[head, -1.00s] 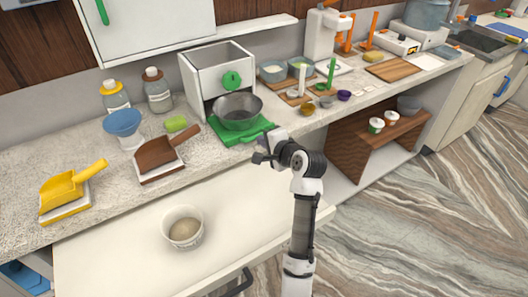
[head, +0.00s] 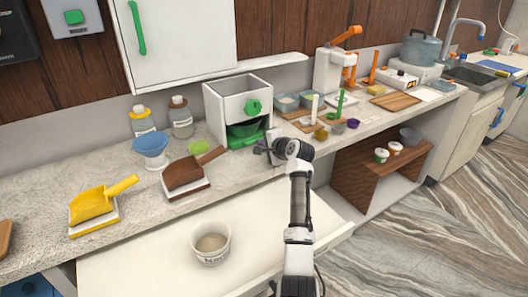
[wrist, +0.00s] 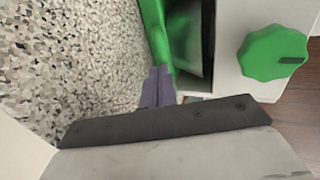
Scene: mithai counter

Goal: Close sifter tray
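The sifter is a white box (head: 238,103) with a green knob (head: 253,107), standing on the counter. Its green tray (head: 248,141) is mostly inside the lower opening, with a short front part still showing. A bowl that looks green (head: 243,130) sits in the opening above the tray. My gripper (head: 265,149) is at the tray's front right. In the wrist view, its fingertips (wrist: 157,88) are together, at the tray's green edge (wrist: 156,35) and seemingly touching it. The knob also shows in the wrist view (wrist: 272,53). The inside of the opening is dark.
A brown scoop (head: 188,172), a blue funnel (head: 150,146) and a yellow scoop (head: 95,203) stand left of the sifter. Small boards with cups (head: 320,132) are to its right. A white tub (head: 211,243) sits on the pulled-out surface (head: 150,270) below.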

